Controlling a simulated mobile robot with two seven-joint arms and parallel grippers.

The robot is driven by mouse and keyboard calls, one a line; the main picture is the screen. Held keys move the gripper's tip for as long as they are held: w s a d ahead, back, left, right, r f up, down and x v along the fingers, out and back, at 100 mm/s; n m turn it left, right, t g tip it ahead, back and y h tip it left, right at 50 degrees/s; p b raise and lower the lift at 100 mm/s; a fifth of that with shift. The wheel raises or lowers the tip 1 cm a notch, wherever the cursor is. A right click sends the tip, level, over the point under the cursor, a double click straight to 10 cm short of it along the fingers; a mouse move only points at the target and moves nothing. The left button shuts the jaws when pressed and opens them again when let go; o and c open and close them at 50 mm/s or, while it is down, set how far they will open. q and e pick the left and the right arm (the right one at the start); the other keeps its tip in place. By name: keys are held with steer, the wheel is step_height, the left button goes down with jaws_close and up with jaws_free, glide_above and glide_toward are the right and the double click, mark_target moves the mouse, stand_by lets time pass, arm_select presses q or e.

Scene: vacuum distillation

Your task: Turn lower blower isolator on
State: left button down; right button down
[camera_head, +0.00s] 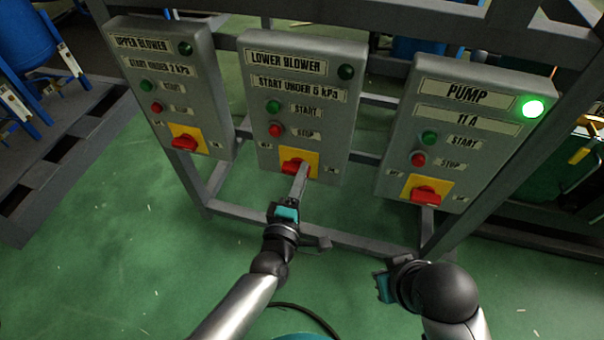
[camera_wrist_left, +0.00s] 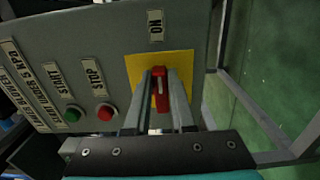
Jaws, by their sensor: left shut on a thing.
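The lower blower box (camera_head: 333,130) is the middle of the grey control boxes. Its isolator is a red handle (camera_head: 288,166) on a yellow plate (camera_head: 313,158), partly hidden by my left gripper (camera_head: 303,170). In the left wrist view, the fingers of my left gripper (camera_wrist_left: 160,82) are shut on the sides of the red handle (camera_wrist_left: 156,75). There the handle's long side runs up the picture, toward the ON label (camera_wrist_left: 154,26). My right gripper (camera_head: 386,284) hangs low at right, away from the boxes; its fingers do not show clearly.
The upper blower box (camera_head: 205,90) stands at left and the pump box (camera_head: 479,117) at right, its green lamp (camera_head: 533,108) lit. The lower blower lamp (camera_head: 346,72) is dark. A grey frame bar (camera_head: 365,245) runs below the boxes.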

stand_by(0.5)
arm_select(q)
steer(key=c, duration=0.8)
jaws_free()
steer(key=shift+o, duration=0.2)
steer(key=p+v, duration=0.4)
steer(key=v, duration=1.1)
steer(key=shift+s, duration=0.15)
arm_select(e)
step_height(320, 180, down, 9)
steer(key=s+g, duration=0.1)
steer(key=shift+s, duration=0.25)
steer(key=shift+d+r, duration=0.1)
